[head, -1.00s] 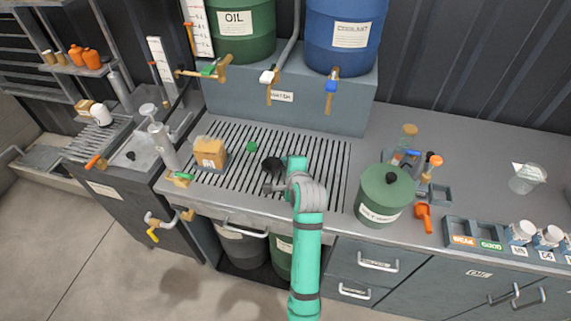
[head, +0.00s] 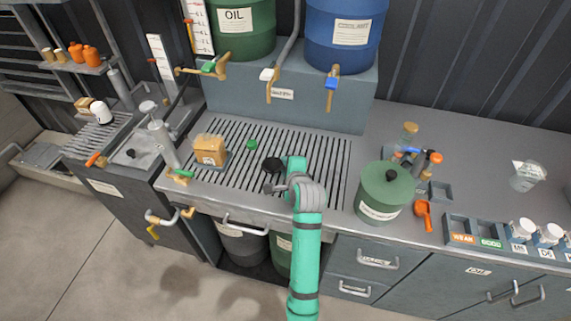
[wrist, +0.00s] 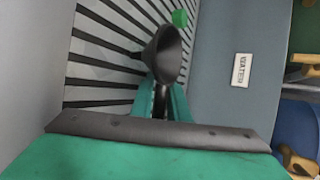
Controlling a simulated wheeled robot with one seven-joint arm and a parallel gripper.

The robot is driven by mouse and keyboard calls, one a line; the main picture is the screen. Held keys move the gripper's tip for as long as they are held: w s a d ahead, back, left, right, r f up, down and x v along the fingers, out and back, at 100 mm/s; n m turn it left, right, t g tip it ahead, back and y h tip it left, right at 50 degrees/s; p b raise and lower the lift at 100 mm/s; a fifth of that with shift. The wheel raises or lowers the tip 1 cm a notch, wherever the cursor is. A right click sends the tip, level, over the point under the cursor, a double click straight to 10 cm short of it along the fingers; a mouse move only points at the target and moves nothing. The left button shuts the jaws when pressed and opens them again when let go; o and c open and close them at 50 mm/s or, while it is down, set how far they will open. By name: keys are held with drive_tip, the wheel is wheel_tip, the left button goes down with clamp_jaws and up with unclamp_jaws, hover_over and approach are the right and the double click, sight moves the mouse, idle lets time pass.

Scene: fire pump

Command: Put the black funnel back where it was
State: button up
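The black funnel (head: 272,165) is over the slotted drain grate (head: 318,168) in the head view, beside the end of my arm. In the wrist view the funnel (wrist: 168,55) shows its wide mouth, with its narrow stem down between my green fingers. My gripper (wrist: 163,100) is shut on the funnel's stem. In the head view my gripper (head: 275,186) is partly hidden by my wrist. The funnel looks raised above the grate, but the exact gap cannot be told.
A small green object (head: 251,145) and a tan container (head: 210,151) stand on the grate. Oil (head: 241,28) and blue (head: 343,35) drums with taps stand behind.

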drive_tip(key=o, duration=0.3)
drive_tip(key=shift+f, duration=0.1)
drive_tip(key=shift+s+f, duration=0.15)
drive_tip(key=shift+f, duration=0.05)
drive_tip(key=shift+s, duration=0.1)
drive_tip(key=v, duration=1.1)
drive_tip(key=shift+w+r, duration=0.3)
drive_tip(key=shift+r, duration=0.05)
